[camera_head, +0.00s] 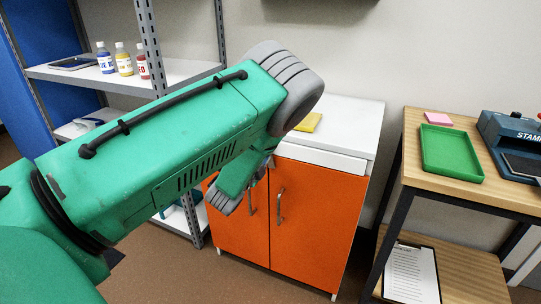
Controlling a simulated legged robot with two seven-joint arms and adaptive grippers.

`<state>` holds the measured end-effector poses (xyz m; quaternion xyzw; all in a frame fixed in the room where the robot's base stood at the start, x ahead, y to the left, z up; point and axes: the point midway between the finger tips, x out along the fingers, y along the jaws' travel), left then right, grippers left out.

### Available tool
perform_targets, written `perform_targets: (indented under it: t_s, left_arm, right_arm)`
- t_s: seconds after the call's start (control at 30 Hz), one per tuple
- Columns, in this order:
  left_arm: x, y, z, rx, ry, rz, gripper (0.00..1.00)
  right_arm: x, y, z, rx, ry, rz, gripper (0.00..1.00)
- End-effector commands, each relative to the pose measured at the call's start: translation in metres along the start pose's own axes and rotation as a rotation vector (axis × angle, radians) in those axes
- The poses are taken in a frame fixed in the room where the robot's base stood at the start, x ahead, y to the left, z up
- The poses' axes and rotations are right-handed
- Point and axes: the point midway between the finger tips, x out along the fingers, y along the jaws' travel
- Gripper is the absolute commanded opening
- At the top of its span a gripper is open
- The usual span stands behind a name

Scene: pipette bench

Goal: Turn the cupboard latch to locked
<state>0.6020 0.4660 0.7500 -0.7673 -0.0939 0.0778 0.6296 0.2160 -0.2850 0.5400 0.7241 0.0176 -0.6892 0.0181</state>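The cupboard (318,225) has two orange doors, a white top and a white front strip, and stands in the middle of the head view. Both doors look shut. Two metal handles hang near the middle seam, the left one (252,201) and the right one (281,206). I cannot make out the latch; my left arm covers the upper left of the cupboard front. My green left arm reaches in from the left, its forearm bent down in front of the left door. Its gripper is mostly hidden behind the arm, so its fingers cannot be read. My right gripper is out of view.
A yellow pad (308,122) lies on the cupboard top. At the right, a wooden table (412,158) holds a green tray (451,152), a pink pad (438,119) and a dark blue device (512,138), with a clipboard (411,274) below. Metal shelves (180,70) with bottles stand left.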

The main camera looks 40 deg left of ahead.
Motion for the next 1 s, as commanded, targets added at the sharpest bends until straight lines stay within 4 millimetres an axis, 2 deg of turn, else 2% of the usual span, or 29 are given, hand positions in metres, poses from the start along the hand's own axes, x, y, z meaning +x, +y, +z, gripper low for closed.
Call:
perform_targets:
  t_s: [0.03, 0.4, 0.97, 1.0]
  left_arm:
    - [-0.0010, 0.0051, -0.0012, 0.032, 0.008, 0.012, 0.00]
    - [0.0001, 0.0038, 0.0011, 0.192, 0.007, 0.010, 0.00]
    - [0.0000, 0.0034, 0.0007, 0.218, 0.007, 0.010, 0.00]
    - [0.0000, 0.0034, 0.0007, 0.217, 0.007, 0.010, 0.43]
  right_arm:
    - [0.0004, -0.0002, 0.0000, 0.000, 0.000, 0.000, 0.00]
    - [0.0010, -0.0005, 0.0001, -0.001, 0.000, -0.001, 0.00]
    - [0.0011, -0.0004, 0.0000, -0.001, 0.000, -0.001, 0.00]
    - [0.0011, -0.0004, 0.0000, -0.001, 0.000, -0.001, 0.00]
